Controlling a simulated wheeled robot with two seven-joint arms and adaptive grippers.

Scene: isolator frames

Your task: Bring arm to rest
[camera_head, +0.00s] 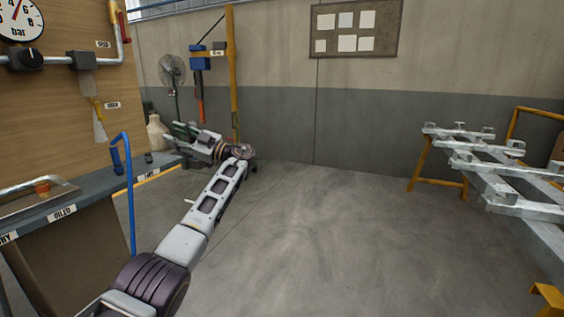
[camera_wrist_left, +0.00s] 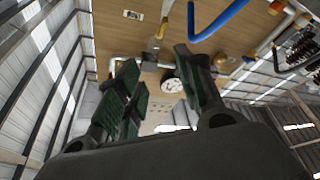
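My left arm reaches from the lower left of the head view, its forearm raised over the floor. My left gripper (camera_head: 174,134) is at the far end of that arm, pointing left near the edge of the grey counter (camera_head: 92,188). In the left wrist view my left gripper (camera_wrist_left: 157,62) has its green-padded fingers spread apart. Nothing is between them. The wooden panel with the gauge is behind the fingers there. My right gripper is not in view.
A fan (camera_head: 171,70) and yellow post (camera_head: 231,70) are behind the gripper. A metal rack (camera_head: 505,165) stands right. The middle floor is clear.

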